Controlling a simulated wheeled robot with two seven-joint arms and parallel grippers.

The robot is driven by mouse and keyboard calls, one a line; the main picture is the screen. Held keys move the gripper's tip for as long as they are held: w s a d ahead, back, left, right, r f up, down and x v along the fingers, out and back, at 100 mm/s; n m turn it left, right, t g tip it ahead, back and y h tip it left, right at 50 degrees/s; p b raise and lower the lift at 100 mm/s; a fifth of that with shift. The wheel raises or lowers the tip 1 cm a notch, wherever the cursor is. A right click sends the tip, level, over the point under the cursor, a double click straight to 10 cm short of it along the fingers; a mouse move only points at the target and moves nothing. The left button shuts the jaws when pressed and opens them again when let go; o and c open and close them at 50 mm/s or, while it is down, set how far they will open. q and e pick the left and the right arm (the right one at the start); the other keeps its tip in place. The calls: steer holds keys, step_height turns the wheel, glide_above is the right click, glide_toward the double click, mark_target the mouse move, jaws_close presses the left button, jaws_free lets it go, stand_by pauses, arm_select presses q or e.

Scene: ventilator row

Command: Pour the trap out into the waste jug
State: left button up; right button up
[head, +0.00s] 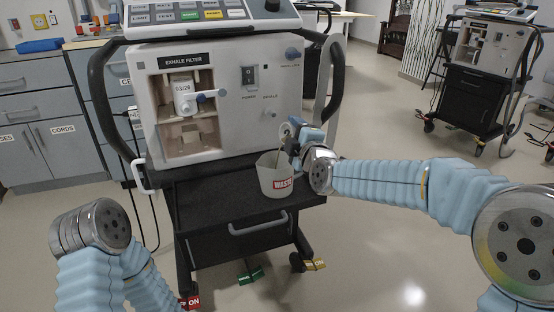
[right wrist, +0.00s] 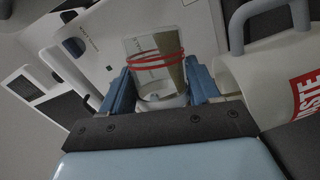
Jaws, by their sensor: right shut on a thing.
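The waste jug (head: 274,183), a pale beaker with a red WASTE label, stands upright on the black shelf of the ventilator cart. My right gripper (head: 295,138) is just above the jug's right rim, shut on the trap (head: 286,130). In the right wrist view the trap (right wrist: 155,62) is a clear cup with red rings and a tan part on its right side, between the blue fingers of my right gripper (right wrist: 160,88). That view is rolled over, and the jug (right wrist: 275,80) is close at its right. A thin line shows above the jug; I cannot tell whether it is liquid. My left gripper is out of view.
The ventilator (head: 225,100) rises behind the jug, with an open exhale filter bay holding a filter (head: 184,97). Its side handle (head: 328,90) is close to my right gripper. The shelf (head: 205,208) is bare left of the jug.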

steer(key=shift+s+a+r+n, duration=0.1)
steer(key=shift+s+a+n, duration=0.1)
steer(key=shift+a+n, duration=0.25)
stand_by(0.5)
steer(key=shift+s+a+r+n+t, duration=0.15)
steer(key=shift+n+t, duration=0.1)
steer(key=shift+n, duration=0.45)
steer(key=shift+s+r+n+t, duration=0.1)
steer(key=shift+n+t, duration=0.15)
steer(key=shift+n, duration=0.4)
stand_by(1.2)
